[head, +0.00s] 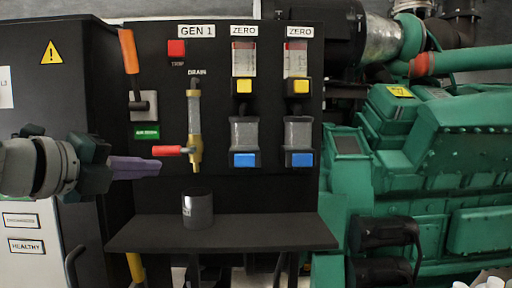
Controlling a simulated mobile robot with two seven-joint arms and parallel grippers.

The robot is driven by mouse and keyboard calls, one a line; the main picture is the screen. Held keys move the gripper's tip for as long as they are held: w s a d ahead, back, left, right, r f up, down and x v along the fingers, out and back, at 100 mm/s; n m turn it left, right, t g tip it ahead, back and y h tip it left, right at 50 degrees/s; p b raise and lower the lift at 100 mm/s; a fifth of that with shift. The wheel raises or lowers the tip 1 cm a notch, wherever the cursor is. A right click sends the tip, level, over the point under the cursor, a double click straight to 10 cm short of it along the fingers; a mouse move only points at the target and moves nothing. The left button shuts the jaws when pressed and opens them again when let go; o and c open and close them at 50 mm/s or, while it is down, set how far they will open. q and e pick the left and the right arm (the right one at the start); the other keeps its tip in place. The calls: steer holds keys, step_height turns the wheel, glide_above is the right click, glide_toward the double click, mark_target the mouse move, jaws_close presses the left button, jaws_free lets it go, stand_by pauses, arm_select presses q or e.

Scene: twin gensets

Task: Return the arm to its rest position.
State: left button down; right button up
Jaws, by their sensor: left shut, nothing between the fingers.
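My left arm comes in from the left edge in the head view. My left gripper (151,167) is shut, its purple fingers together and pointing right, with nothing between them. It appears in front of the left part of the black GEN 1 panel (135,192), left of the drain valve's red handle (168,150). A small gap shows between the fingertips and that handle. My right gripper is not in view.
A black shelf (260,232) juts out below the panel, with a dark cup (197,208) on it. An orange lever (128,50) stands at the panel's upper left. A grey cabinet (35,262) is at left; a green genset (440,150) fills the right.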

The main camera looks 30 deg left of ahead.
arm_select(q)
steer(key=shift+s+d+r, duration=0.15)
steer(key=shift+s, duration=0.15)
stand_by(0.4)
